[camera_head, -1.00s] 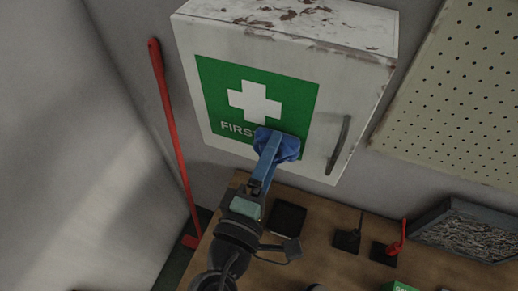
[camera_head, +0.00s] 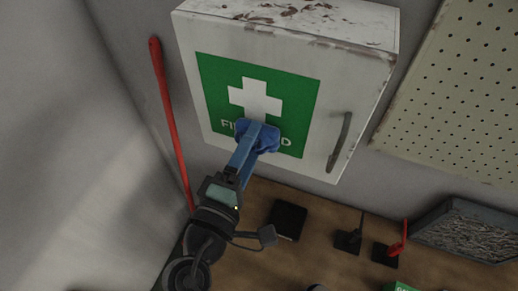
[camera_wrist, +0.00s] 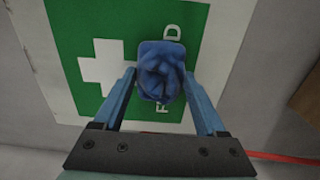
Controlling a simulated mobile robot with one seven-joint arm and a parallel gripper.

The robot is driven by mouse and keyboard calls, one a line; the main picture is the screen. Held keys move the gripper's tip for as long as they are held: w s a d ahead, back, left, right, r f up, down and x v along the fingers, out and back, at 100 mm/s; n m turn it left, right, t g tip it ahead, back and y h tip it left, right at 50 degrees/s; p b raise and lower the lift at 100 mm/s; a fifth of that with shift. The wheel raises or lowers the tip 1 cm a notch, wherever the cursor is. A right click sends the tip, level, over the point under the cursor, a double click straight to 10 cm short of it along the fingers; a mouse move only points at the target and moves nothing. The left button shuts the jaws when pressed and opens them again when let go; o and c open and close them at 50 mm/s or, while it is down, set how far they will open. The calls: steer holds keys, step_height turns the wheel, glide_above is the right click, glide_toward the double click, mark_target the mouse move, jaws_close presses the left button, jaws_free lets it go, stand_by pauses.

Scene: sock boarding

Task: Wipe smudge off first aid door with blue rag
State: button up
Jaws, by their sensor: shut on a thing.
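The white first aid cabinet (camera_head: 345,110) hangs on the wall, its door shut, with a green sign (camera_head: 215,78) bearing a white cross and lettering. A dark handle (camera_head: 339,142) is at the door's right side. My gripper (camera_head: 252,142) is shut on the crumpled blue rag (camera_head: 268,138). The rag is at the lower middle of the sign and covers part of the lettering; it appears to touch the door. The wrist view shows the rag (camera_wrist: 161,72) between both blue fingers, over the sign (camera_wrist: 72,25). I see no distinct smudge on the door; the rag may hide it.
A wooden bench (camera_head: 265,262) below holds a black tray (camera_head: 287,220), small dark stands and a grey-filled container (camera_head: 468,230). A red pole (camera_head: 168,110) leans at the left. A pegboard (camera_head: 460,95) is at the right.

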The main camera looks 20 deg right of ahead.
steer(key=shift+w+a+b, duration=0.25)
steer(key=shift+w+a, duration=0.45)
steer(key=shift+a, duration=0.3)
steer(key=shift+w+a+b, duration=0.25)
steer(key=shift+w+a, duration=0.45)
steer(key=shift+a, duration=0.25)
steer(key=shift+w+a+b, duration=0.25)
steer(key=shift+w+a, duration=0.45)
steer(key=shift+a, duration=0.3)
steer(key=shift+f, duration=0.1)
steer(key=v, duration=0.6)
steer(key=shift+v, duration=1.5)
